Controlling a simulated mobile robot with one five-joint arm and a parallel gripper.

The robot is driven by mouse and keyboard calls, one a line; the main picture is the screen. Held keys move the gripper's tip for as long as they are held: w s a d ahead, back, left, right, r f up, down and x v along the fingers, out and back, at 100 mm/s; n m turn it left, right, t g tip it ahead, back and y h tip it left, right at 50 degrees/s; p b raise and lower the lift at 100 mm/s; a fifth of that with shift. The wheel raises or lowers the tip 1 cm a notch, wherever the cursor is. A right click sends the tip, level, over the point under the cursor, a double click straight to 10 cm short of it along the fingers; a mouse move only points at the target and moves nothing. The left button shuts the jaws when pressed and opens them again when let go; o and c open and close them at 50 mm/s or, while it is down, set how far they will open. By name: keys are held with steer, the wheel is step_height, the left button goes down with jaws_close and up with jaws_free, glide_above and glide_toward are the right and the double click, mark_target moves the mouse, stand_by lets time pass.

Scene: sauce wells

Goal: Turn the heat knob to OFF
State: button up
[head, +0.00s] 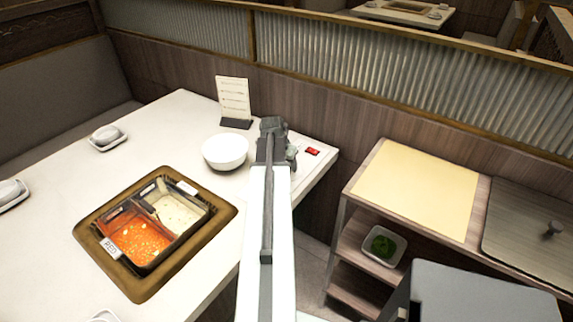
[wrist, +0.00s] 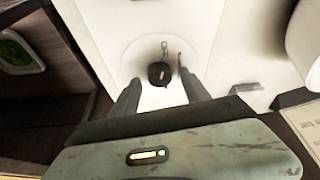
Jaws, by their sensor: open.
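The heat knob (wrist: 158,75) is a small round black knob with a pale line on its top. It sits on a light round dial on the white table, with small dark marks beyond it. My gripper (wrist: 160,81) is open, and its two fingers stand to the left and right of the knob in the wrist view, with gaps. I cannot tell how far above the table the fingertips are. The dial's lettering is too small to read. In the head view my gripper (head: 272,150) is over the table's right end and the knob is hidden.
A white bowl (head: 225,151) stands left of my gripper, with a menu card (head: 233,98) behind. A red switch (head: 312,151) lies right of it. A two-part pot (head: 178,203) of red and pale broth is set in the table. A shelf cart (head: 420,187) stands right.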

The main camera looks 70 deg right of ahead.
steer(key=p+v, duration=0.6)
steer(key=v, duration=0.1)
steer(key=shift+a+r, duration=0.1)
